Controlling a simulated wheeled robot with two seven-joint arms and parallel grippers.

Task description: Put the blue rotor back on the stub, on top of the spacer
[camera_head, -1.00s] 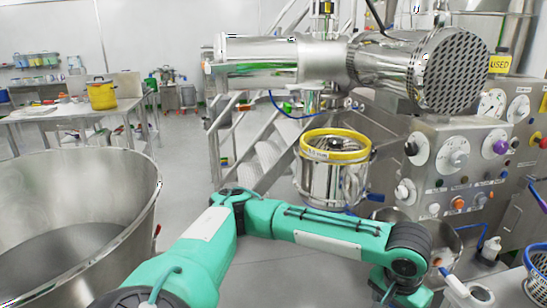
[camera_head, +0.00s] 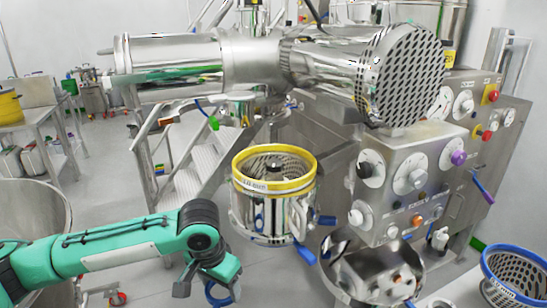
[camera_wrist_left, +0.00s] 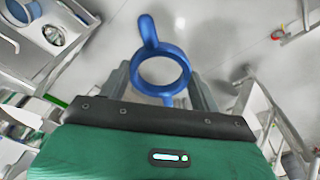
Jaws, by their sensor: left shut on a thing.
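The blue rotor (camera_wrist_left: 148,32) is a ring with arms sticking out, seen in the left wrist view just beyond my fingers. My left gripper (camera_head: 212,284) is shut on it; in the head view a bit of the blue rotor (camera_head: 226,299) shows below the gripper. The gripper is at lower left, in front of and below a steel housing (camera_head: 262,222) with a yellow rim (camera_head: 239,165). A dark-topped part stands in the middle of this housing; I cannot tell whether it is the stub, nor make out the spacer. My right gripper is not in view.
A large steel cylinder with a perforated end (camera_head: 400,75) hangs over the housing. The control panel (camera_head: 400,170) and a steel bowl (camera_head: 375,275) stand to the right. A blue-rimmed basket (camera_head: 518,292) is at lower right. Steps (camera_head: 195,180) rise behind.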

